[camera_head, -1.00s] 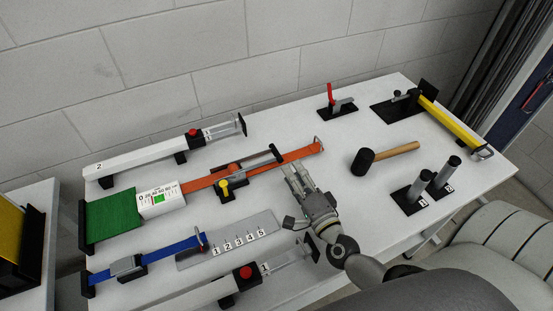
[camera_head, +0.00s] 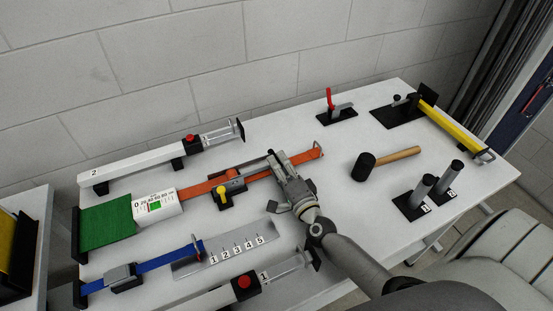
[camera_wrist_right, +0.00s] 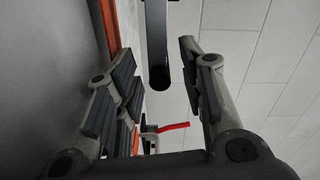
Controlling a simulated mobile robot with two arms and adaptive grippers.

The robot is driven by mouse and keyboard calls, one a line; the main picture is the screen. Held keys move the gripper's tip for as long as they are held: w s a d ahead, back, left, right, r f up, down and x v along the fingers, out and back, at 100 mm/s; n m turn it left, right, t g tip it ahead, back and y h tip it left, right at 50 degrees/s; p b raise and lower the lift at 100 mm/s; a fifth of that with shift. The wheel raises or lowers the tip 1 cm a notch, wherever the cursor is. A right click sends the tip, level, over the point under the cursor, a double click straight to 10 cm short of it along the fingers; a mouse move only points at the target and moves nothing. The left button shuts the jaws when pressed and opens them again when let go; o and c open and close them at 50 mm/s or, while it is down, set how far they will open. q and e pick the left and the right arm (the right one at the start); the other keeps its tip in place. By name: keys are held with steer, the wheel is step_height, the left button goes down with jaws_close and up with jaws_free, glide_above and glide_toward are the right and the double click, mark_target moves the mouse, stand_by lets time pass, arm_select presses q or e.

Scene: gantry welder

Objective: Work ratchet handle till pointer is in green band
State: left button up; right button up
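The orange strap (camera_head: 198,189) runs through a ratchet (camera_head: 230,183) on the table. Its grey handle reaches right to a black end by my right gripper (camera_head: 277,164). In the wrist view the handle's dark round end (camera_wrist_right: 159,77) sits between the spread fingers of my right gripper (camera_wrist_right: 157,85), apart from both. The white gauge (camera_head: 168,211) stands left of the ratchet, by the green block (camera_head: 106,223). Its scale starts at 0 and shows a green patch; the pointer is too small to read. My left gripper is out of view.
A mallet (camera_head: 363,166), a red-handled clamp (camera_head: 330,98) and two upright cylinders (camera_head: 422,189) stand to the right. A blue strap (camera_head: 155,264) and numbered plate (camera_head: 187,265) lie in front. A white bar (camera_head: 125,171) lies behind.

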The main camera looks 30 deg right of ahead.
steer(key=shift+w+d, duration=0.1)
steer(key=shift+w, duration=1.1)
steer(key=shift+c, duration=0.4)
jaws_close()
